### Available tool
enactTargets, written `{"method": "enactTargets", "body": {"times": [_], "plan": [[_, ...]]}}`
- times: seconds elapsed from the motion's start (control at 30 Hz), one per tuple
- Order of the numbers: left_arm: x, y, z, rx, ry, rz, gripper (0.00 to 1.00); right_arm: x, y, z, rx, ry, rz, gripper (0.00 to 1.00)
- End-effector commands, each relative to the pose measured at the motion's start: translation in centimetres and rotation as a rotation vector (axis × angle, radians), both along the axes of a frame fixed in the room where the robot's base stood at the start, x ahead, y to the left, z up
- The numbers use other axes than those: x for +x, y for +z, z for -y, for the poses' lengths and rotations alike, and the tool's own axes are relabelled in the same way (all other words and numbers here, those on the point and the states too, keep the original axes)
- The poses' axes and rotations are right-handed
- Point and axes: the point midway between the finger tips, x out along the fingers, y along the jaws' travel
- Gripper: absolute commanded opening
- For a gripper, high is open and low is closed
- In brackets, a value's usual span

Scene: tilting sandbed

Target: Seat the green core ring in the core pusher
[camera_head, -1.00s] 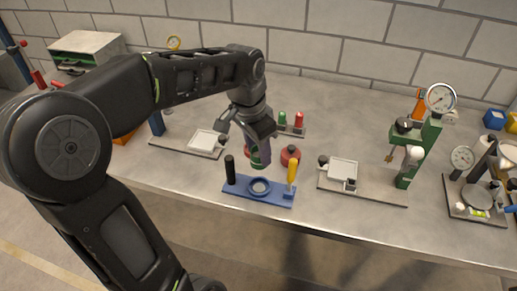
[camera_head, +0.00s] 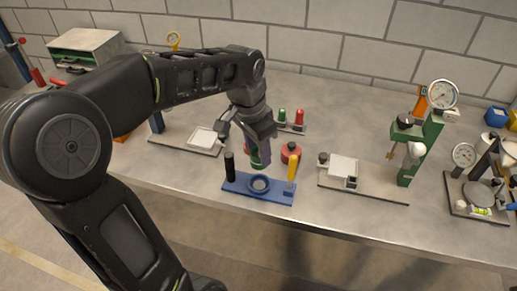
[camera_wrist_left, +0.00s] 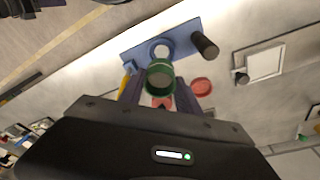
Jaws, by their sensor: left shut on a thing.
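The green core ring (camera_head: 258,163) is held between the fingers of my left gripper (camera_head: 260,152). In the left wrist view the ring (camera_wrist_left: 159,77) shows as a green cylinder with a pale inside, between the two fingers (camera_wrist_left: 160,92). The core pusher is a blue base (camera_head: 236,184) with a round blue seat (camera_head: 259,184), a black post at its left and a yellow handle at its right. The ring is above the base, close to the seat in the picture. The gap between ring and seat is hard to judge. My right gripper is not in view.
Red round parts (camera_head: 291,150) stand just behind the pusher. A rack with green and red pieces (camera_head: 291,121) is farther back. Plates with white squares stand left (camera_head: 203,139) and right (camera_head: 343,167). A green press with a dial (camera_head: 423,148) is at right.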

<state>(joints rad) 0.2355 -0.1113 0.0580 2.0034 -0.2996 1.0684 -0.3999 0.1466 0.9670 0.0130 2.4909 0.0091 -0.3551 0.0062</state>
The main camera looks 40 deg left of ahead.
Motion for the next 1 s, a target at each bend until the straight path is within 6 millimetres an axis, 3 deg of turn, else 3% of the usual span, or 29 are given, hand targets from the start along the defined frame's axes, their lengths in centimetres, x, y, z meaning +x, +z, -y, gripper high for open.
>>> {"method": "enactTargets", "body": {"times": [1.0], "plan": [[0.0, -1.6, 0.0, 0.0, 0.0, 0.0, 0.0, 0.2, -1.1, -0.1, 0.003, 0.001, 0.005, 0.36]]}}
